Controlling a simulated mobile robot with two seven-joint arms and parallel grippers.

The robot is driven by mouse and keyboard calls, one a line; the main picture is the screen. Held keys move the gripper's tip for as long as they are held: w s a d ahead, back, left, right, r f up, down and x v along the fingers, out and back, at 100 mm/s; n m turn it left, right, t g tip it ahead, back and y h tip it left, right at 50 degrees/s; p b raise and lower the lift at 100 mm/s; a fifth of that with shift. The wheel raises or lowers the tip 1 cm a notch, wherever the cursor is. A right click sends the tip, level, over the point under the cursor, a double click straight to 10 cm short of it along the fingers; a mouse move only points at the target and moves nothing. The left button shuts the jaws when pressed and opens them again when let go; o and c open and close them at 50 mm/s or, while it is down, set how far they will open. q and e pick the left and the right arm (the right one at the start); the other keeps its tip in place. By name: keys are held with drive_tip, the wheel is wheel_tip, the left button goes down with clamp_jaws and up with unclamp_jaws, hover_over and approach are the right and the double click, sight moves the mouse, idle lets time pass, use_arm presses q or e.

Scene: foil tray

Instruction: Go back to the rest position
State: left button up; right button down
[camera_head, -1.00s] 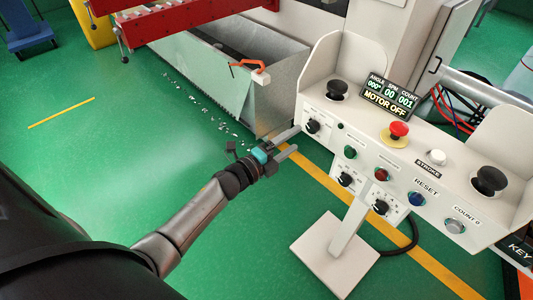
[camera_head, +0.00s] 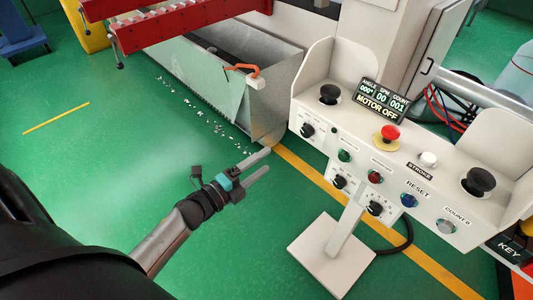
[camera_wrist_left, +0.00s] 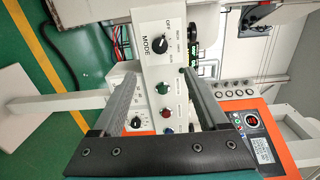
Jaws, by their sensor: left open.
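My left gripper (camera_head: 262,164) is open and empty in the head view, low to the left of the white control console (camera_head: 322,120). A gap of green floor shows between its fingers and the console's post. In the left wrist view the two fingers (camera_wrist_left: 158,90) are spread, with the console's front panel and its MODE knob (camera_wrist_left: 159,45) seen beyond them. The console display (camera_head: 382,101) reads MOTOR OFF. My right gripper is in neither view.
The console stands on a white foot plate (camera_head: 331,254). A grey metal bin (camera_head: 262,108) stands behind the gripper under a red frame (camera_head: 190,22). Small scraps lie on the floor beside it.

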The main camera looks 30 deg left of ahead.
use_arm(q)
drive_tip(key=s+f+n+g+y+p, duration=0.5)
drive_tip(key=s+f+n+g+p, duration=0.3)
drive_tip(key=s+f+n, duration=0.6)
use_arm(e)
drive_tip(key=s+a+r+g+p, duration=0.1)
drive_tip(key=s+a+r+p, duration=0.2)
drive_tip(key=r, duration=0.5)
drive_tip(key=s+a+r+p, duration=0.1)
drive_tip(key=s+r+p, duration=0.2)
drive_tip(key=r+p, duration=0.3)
use_arm(q)
drive_tip(key=s+d+f+n+g+b, duration=0.1)
drive_tip(key=s+f+n+g, duration=0.1)
drive_tip(key=s, duration=0.6)
drive_tip(key=s+d+f+n+g+b, duration=0.1)
drive_tip(key=s+d+f+g+b, duration=0.1)
drive_tip(key=s+f, duration=0.3)
drive_tip(key=s+d+f+n+g+b, duration=0.2)
drive_tip(key=s+f+g, duration=0.1)
drive_tip(key=s, duration=0.8)
drive_tip(key=shift+d+f+n+g, duration=0.3)
drive_tip(key=shift+f+g, duration=0.1)
drive_tip(key=shift+f, duration=0.35)
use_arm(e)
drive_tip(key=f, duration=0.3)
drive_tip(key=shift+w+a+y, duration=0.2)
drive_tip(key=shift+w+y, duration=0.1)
use_arm(q)
drive_tip(key=shift+s, duration=0.1)
